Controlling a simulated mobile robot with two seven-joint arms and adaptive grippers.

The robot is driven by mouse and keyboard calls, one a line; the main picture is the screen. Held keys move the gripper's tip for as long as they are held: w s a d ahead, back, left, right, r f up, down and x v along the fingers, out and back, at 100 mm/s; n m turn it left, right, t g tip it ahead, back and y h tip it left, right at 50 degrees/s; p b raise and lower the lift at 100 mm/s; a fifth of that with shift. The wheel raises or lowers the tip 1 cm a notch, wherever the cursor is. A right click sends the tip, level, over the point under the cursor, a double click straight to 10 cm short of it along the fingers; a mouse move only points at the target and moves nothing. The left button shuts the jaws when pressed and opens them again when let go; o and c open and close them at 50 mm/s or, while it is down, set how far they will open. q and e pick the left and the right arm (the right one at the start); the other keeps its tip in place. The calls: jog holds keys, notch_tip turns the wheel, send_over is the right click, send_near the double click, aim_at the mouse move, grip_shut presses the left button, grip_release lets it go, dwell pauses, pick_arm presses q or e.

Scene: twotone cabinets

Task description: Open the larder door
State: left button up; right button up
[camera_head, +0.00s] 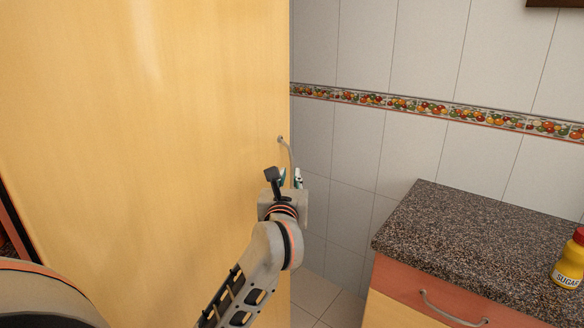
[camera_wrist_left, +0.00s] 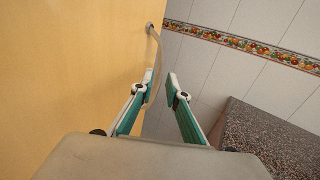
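The larder door (camera_head: 150,110) is a tall, pale yellow wood panel filling the left of the head view. It also fills the left of the left wrist view (camera_wrist_left: 65,70). Its thin, curved metal handle (camera_head: 286,146) is near the panel's right edge. My left gripper (camera_head: 290,178) is at the lower part of the handle. In the left wrist view, its two green-and-white fingers (camera_wrist_left: 160,82) are apart, and the handle (camera_wrist_left: 156,50) runs down between their tips. My right gripper is not in view.
A speckled dark granite counter (camera_head: 480,235) stands at the right, above a reddish drawer (camera_head: 400,287) with a curved handle. A yellow sugar bottle (camera_head: 570,262) stands on it. A tiled wall (camera_head: 350,140) is behind. A strip of tiled floor (camera_head: 335,303) shows between door and counter.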

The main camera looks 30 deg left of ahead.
aim_at(291, 166)
pick_arm(q)
jog(key=x, duration=0.7)
jog(key=shift+w+a+f, duration=0.1)
jog(key=shift+w+a, duration=0.1)
grip_shut()
